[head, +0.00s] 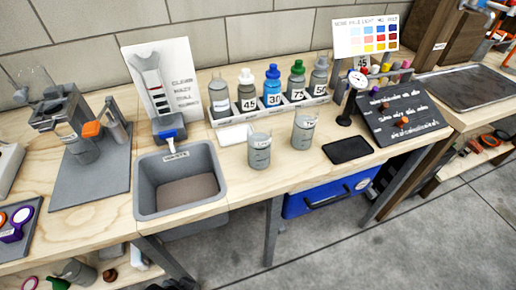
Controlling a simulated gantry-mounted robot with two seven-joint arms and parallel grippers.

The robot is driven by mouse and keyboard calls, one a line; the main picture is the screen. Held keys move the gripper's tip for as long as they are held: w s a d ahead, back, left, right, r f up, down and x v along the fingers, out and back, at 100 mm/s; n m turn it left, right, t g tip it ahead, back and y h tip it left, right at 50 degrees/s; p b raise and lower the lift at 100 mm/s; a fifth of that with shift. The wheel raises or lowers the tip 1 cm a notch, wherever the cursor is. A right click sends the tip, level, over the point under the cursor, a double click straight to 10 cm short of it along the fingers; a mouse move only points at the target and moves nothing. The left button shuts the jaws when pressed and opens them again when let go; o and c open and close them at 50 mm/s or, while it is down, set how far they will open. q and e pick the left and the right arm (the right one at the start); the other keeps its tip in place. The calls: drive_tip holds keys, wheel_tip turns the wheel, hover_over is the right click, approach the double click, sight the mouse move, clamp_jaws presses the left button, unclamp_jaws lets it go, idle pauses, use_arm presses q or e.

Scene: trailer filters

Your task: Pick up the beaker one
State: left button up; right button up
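Two clear beakers with small white labels stand upright on the wooden bench, right of the sink. The left beaker (259,152) is nearer the sink. The right beaker (303,130) stands a little farther back, apart from it. Their labels are too small to read, so I cannot tell which is beaker one. A third clear vessel (84,150) sits under the grey stand at the left; its marking is unclear. Neither of my grippers is in view.
A grey sink (143,190) is left of the beakers. Behind them is a white rack (228,128) of labelled bottles. A black pad (348,150), a round gauge (355,82) and a dark sign (402,114) are to the right. Bare bench lies in front of the beakers.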

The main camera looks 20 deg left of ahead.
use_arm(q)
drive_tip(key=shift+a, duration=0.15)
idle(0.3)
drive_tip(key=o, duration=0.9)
